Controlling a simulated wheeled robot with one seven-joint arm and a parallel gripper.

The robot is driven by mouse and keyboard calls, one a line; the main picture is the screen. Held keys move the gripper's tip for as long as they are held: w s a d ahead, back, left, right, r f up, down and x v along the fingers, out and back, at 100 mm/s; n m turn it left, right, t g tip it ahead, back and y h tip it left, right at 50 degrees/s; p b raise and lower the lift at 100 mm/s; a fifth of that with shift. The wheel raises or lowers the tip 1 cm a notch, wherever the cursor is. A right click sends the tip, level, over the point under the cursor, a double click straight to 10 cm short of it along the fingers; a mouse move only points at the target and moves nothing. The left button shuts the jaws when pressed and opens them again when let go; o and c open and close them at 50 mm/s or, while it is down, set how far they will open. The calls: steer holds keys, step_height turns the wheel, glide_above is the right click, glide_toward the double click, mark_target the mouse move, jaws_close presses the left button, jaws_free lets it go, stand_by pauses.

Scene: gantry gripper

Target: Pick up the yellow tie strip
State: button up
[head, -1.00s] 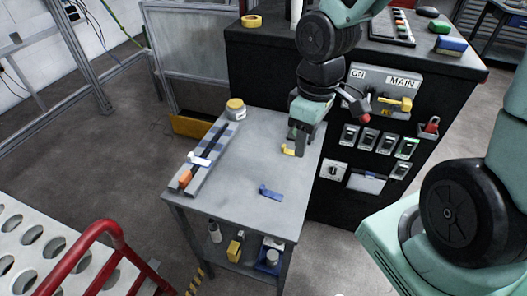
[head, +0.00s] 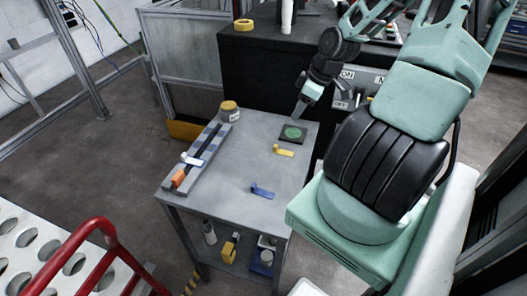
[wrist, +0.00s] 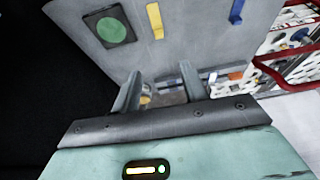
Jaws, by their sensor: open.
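The yellow tie strip (head: 284,151) lies flat on the grey table, left of and in front of a dark square pad with a green disc. It also shows at the top of the wrist view (wrist: 155,20), beyond the fingers. My gripper (head: 299,110) is above the table's back right part, behind the pad and apart from the strip. In the wrist view, the two fingers of my gripper (wrist: 160,90) stand apart with nothing held between them.
The dark pad (head: 304,140) lies right beside the strip. A blue strip (head: 262,191) lies nearer the front. A rail fixture (head: 203,160) with a white tag and a jar (head: 229,111) occupy the left side. A black cabinet (head: 257,85) stands behind. The table's middle is clear.

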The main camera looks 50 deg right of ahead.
steer(key=b, duration=0.3)
glide_above(276, 146)
steer(key=s+d, duration=0.1)
steer(key=s, duration=0.1)
steer(key=f, duration=1.1)
steer(key=shift+w+d+f, duration=0.1)
steer(key=shift+d, duration=0.1)
steer(key=x, duration=0.4)
steer(key=shift+a+f, duration=0.15)
steer(key=shift+a, duration=0.1)
steer(key=shift+f, duration=0.55)
steer(key=c, duration=0.9)
